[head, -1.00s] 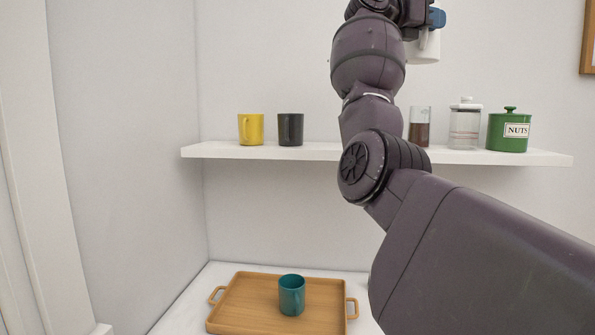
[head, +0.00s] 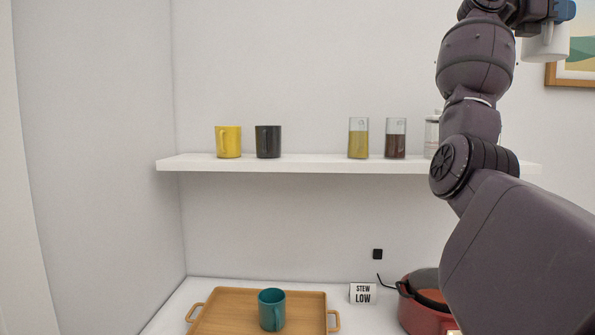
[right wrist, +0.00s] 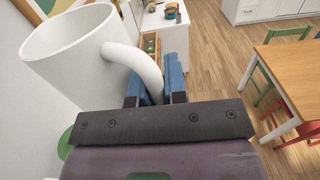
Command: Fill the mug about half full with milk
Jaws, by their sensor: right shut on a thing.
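My right gripper (head: 562,12) is raised at the top right of the head view. In the right wrist view its blue fingers (right wrist: 155,85) are shut on the handle of a white jug (right wrist: 70,50). The jug also shows in the head view (head: 545,42), looks roughly upright, and its contents cannot be seen. A teal mug (head: 271,311) stands on a wooden tray (head: 232,300) at the bottom, well below and left of the jug. The inside of the mug is too dark to read. My left gripper is not in view.
A white shelf (head: 300,165) holds a yellow mug (head: 228,142), a black mug (head: 268,142) and glass jars (head: 358,140). A red pot (head: 425,312) and a "STEW LOW" sign (head: 363,293) stand right of the tray. My right arm hides part of the shelf.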

